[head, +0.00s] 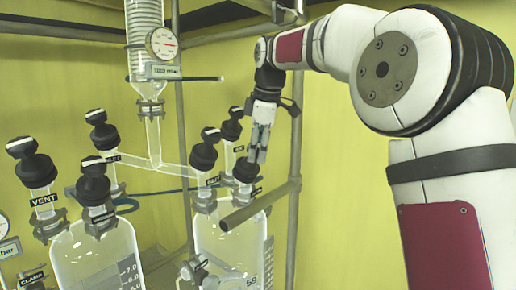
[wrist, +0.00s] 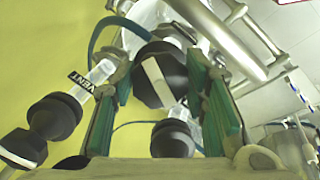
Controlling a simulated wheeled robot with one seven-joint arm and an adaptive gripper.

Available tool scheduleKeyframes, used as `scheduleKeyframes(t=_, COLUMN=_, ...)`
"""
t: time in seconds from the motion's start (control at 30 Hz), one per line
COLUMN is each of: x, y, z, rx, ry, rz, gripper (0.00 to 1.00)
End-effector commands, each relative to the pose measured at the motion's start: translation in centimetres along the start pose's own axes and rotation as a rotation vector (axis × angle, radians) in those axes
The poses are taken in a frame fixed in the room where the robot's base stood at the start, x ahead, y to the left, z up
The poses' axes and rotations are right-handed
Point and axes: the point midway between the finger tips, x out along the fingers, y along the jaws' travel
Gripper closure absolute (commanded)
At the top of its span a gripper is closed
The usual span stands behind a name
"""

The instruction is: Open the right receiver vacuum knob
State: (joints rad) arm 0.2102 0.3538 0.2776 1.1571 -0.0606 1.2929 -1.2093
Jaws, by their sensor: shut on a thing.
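The right receiver (head: 228,238) is a clear glass vessel with several black knobs on its top. My gripper (head: 257,157) reaches down from above onto its front-right knob (head: 245,171). In the wrist view this black knob (wrist: 165,80), with a white stripe across its top, sits between my green-padded fingers. My gripper is shut on it. Its label is too small or hidden to read, but its place matches the vacuum knob. The vent knob (wrist: 45,125) with its VENT label is to the left in the wrist view, apart from my fingers. Another black knob (wrist: 172,138) lies below.
The left receiver (head: 95,255) stands at the lower left with its own black knobs, including a VENT knob (head: 33,165). A grey horizontal bar (head: 253,208) crosses in front of the right receiver. A metal post (head: 294,200) stands to its right. A gauge (head: 162,43) hangs above.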

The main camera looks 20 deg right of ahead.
Motion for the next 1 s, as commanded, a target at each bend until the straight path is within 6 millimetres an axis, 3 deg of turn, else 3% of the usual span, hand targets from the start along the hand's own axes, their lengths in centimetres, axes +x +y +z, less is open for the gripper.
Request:
scheduleKeyframes(t=0.03, x=0.0, y=0.0, z=0.0, rx=0.001, ry=-0.001, rz=-0.002, gripper=0.87)
scheduleKeyframes(t=0.07, x=0.0, y=0.0, z=0.0, rx=0.001, ry=-0.001, rz=-0.002, gripper=0.57)
scheduleKeyframes(t=0.13, x=0.0, y=0.0, z=0.0, rx=0.001, ry=-0.001, rz=-0.002, gripper=0.41)
scheduleKeyframes(t=0.17, x=0.0, y=0.0, z=0.0, rx=0.001, ry=0.000, rz=-0.002, gripper=0.39)
scheduleKeyframes(t=0.57, x=-0.6, y=0.0, z=0.0, rx=0.001, ry=0.000, rz=0.001, gripper=0.39)
scheduleKeyframes(t=0.67, x=-1.9, y=0.1, z=0.0, rx=0.002, ry=0.001, rz=0.002, gripper=0.39)
scheduleKeyframes(t=1.0, x=-8.8, y=0.1, z=0.0, rx=0.002, ry=0.001, rz=0.003, gripper=0.39)
